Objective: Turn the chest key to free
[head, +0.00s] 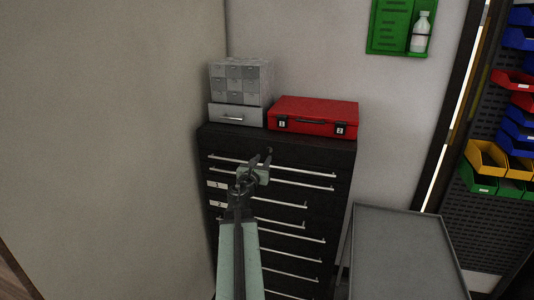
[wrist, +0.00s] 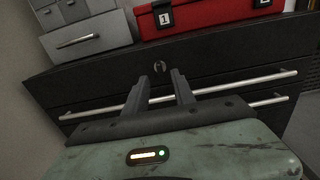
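The chest is a dark drawer cabinet (head: 325,156) with long silver handles, standing against the wall. It also fills the middle of the wrist view (wrist: 225,62). The chest key (wrist: 159,67) is a small dark, roundish piece on the upper front of the chest; its turn angle is too small to tell. My gripper (head: 262,158) is in front of the chest's top drawers. In the wrist view my gripper (wrist: 160,77) is open, its two fingers apart, with the key showing between and just beyond the tips. I cannot tell whether they touch it.
A red case (head: 313,115) and a grey small-drawer unit (head: 236,114) stand on the chest. A grey table (head: 405,250) stands close at the right. Coloured bins (head: 486,158) hang on a panel at far right. A wall is close at the left.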

